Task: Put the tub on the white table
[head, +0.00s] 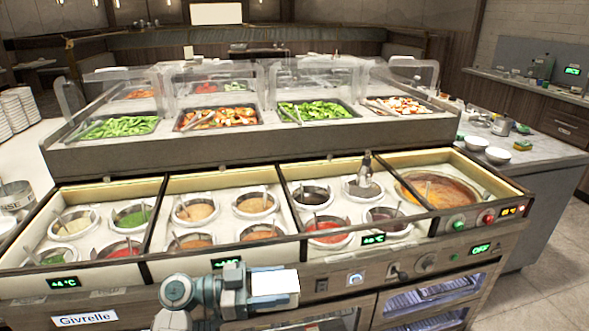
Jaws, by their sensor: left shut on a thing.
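My left gripper (240,290) is low in the middle of the head view, in front of the sauce counter. It is shut on a small white box-shaped thing (274,284), which looks like the tub. The thing is held in the air before the counter's front panel; its contents cannot be made out. The fingertips are hard to tell apart at this size. A white table top (22,148) shows at the left edge, with stacks of plates on it. My right gripper is not in view.
The sauce counter (335,258) has several round sauce wells and a large orange pan (440,189) at right. Behind it stands a glass-shielded salad bar (250,152). A metal container (15,197) stands at the left edge. A grey side counter (545,153) holds white bowls.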

